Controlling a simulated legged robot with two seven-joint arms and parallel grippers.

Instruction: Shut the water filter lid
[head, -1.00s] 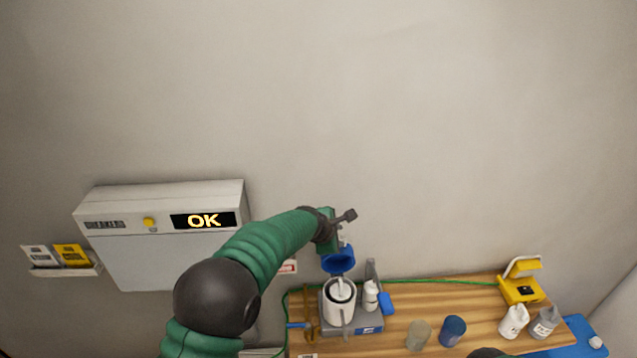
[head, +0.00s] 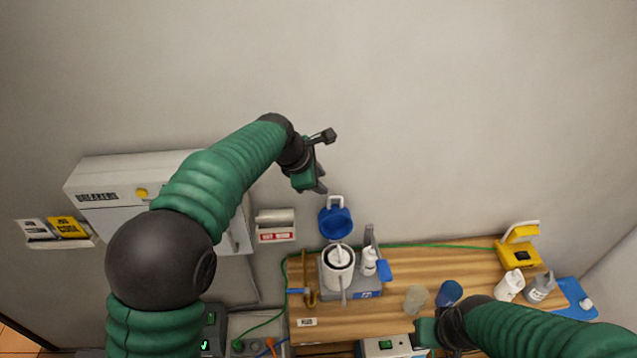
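The water filter is a white canister (head: 328,275) on a grey base at the left part of the wooden bench. Its blue lid (head: 336,224) stands open, tilted up behind the canister, with a pale handle loop on its top edge. My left gripper (head: 321,186) is above and slightly left of the lid, apart from it, with nothing visible in it. Its finger gap is too small to judge. My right gripper (head: 424,332) is low at the bench's front edge, right of the filter. Its fingers are not clear.
A white bottle (head: 369,262) and a blue-tipped grey post stand right beside the filter. A clear cup (head: 415,298) and a blue cup (head: 448,293) are further right. A wall cabinet (head: 100,190) is at left.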

